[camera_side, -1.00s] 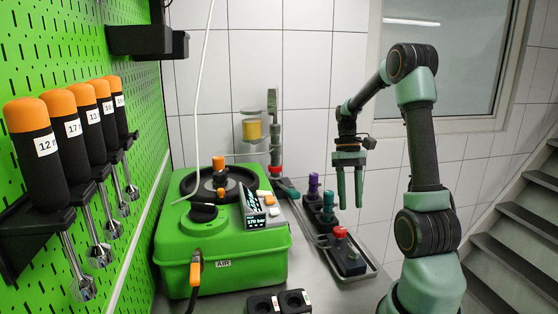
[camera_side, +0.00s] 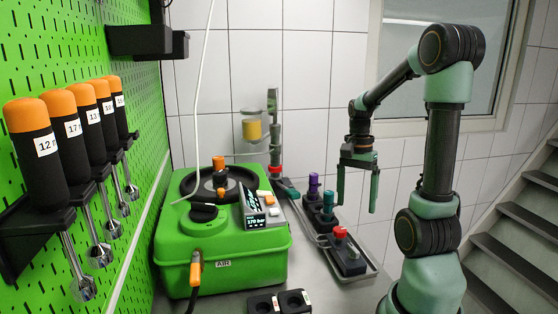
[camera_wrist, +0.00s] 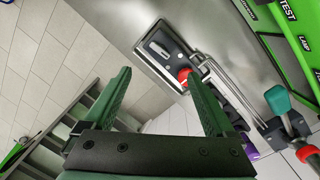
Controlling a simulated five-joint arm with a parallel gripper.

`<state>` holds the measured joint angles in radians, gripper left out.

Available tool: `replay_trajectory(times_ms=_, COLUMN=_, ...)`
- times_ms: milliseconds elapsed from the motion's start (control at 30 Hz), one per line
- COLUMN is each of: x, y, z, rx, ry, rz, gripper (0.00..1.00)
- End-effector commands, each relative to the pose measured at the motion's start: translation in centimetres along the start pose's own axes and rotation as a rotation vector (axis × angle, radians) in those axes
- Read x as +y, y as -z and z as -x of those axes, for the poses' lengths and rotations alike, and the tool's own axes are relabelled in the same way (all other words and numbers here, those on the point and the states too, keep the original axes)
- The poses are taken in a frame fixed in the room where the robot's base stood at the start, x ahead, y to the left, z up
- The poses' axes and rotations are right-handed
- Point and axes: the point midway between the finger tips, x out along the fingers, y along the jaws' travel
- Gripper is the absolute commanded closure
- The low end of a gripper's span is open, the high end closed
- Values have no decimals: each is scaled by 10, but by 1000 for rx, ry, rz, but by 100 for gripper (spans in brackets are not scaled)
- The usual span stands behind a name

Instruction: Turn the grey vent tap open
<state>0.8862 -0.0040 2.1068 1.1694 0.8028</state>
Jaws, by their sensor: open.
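My gripper (camera_side: 356,206) is open and empty, pointing down above the right side of the bench. Its two fingers also show in the wrist view (camera_wrist: 160,75), spread apart with nothing between them. Below it a dark block (camera_side: 350,264) with a red knob (camera_side: 340,232) stands at the near end of a metal tray. In the wrist view this block (camera_wrist: 152,57) has a small grey piece (camera_wrist: 160,47) on its top, beside the red knob (camera_wrist: 184,76). I cannot tell whether this grey piece is the vent tap. The gripper is clear of it.
Purple-topped (camera_side: 313,184) and teal-topped (camera_side: 328,203) parts stand farther back on the tray (camera_side: 367,271). A green test unit (camera_side: 222,265) stands to the left. A staircase (camera_side: 524,215) is at the right.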

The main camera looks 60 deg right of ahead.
Motion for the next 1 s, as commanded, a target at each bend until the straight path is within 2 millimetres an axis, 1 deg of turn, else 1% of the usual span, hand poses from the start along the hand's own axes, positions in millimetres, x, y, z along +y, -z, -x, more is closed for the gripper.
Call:
replay_trajectory(times_ms=33, x=4, y=-3, z=0, rx=19, ry=22, rz=-105, gripper=10)
replay_trajectory(times_ms=100, x=7, y=-6, z=-1, rx=38, ry=51, rz=-245, gripper=10)
replay_trajectory(times_ms=200, x=10, y=-9, z=-2, rx=54, ry=84, rz=-399, gripper=10)
replay_trajectory(times_ms=300, x=12, y=-11, z=-3, rx=61, ry=107, rz=-496, gripper=10)
replay_trajectory(times_ms=467, x=13, y=-11, z=-8, rx=63, ry=117, rz=-550, gripper=10)
replay_trajectory(times_ms=567, x=12, y=-11, z=-19, rx=61, ry=114, rz=-550, gripper=10)
replay_trajectory(times_ms=667, x=11, y=-10, z=-35, rx=60, ry=111, rz=-549, gripper=10)
replay_trajectory(times_ms=900, x=7, y=-6, z=-81, rx=59, ry=110, rz=-547, gripper=10)
replay_trajectory(times_ms=1000, x=5, y=-4, z=-96, rx=60, ry=111, rz=-547, gripper=10)
